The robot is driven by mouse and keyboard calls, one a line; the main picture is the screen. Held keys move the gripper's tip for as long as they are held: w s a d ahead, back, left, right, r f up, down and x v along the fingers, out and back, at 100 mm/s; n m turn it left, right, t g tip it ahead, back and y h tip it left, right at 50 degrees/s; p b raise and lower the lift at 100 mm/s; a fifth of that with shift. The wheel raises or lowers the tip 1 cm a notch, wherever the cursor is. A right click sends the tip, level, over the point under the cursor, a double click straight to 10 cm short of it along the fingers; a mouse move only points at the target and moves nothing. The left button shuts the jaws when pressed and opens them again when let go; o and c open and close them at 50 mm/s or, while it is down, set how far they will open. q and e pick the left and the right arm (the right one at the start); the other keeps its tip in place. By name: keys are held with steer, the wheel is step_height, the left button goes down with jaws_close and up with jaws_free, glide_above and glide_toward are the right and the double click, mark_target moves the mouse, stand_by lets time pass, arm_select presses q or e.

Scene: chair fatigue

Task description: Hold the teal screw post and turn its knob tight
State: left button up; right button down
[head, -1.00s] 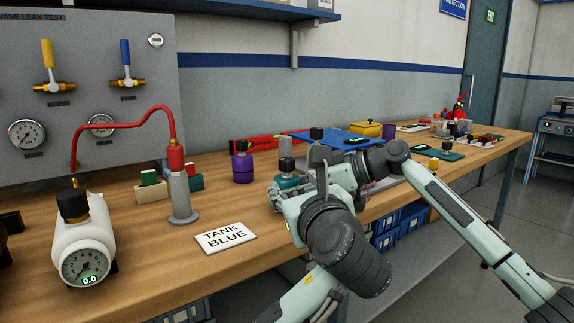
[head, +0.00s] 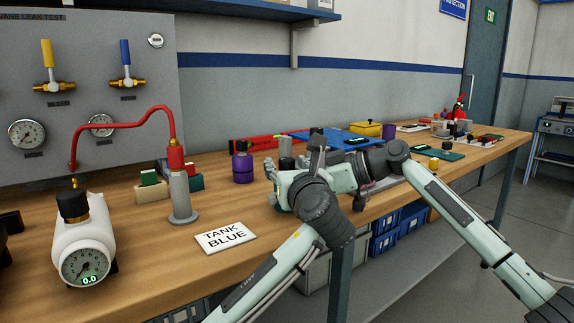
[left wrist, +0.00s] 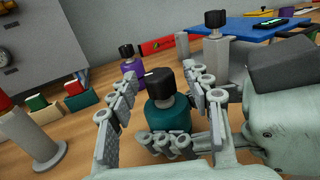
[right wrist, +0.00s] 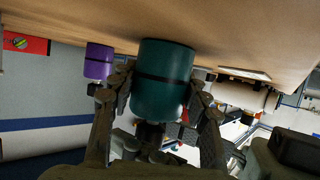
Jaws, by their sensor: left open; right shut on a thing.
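The teal screw post (left wrist: 166,118) stands upright on the bench with its black knob (left wrist: 160,84) on top. In the right wrist view the post (right wrist: 163,80) appears upside down. My right gripper (right wrist: 162,95) is shut on the teal body, one finger on each side. My left gripper (left wrist: 160,98) is open, with its fingers spread to either side of the knob and apart from it.
A purple post (head: 242,168) with a black knob stands behind and to the left. A grey post (left wrist: 215,60) stands behind. The TANK BLUE card (head: 225,238), a grey cylinder (head: 181,196) with a red hose, and a white gauge tank (head: 82,240) are left along the bench.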

arm_select(q)
steer(key=shift+w, duration=0.25)
jaws_close()
steer(key=shift+a+m+h, duration=0.2)
steer(key=shift+m+h, duration=0.1)
steer(key=shift+h, duration=0.1)
steer(key=m+h, duration=0.1)
steer(key=h, duration=0.1)
steer(key=shift+m+h, duration=0.4)
steer(key=shift+d+m+h, duration=0.1)
steer(key=shift+m+h, duration=0.3)
steer(key=shift+h, duration=0.3)
jaws_free()
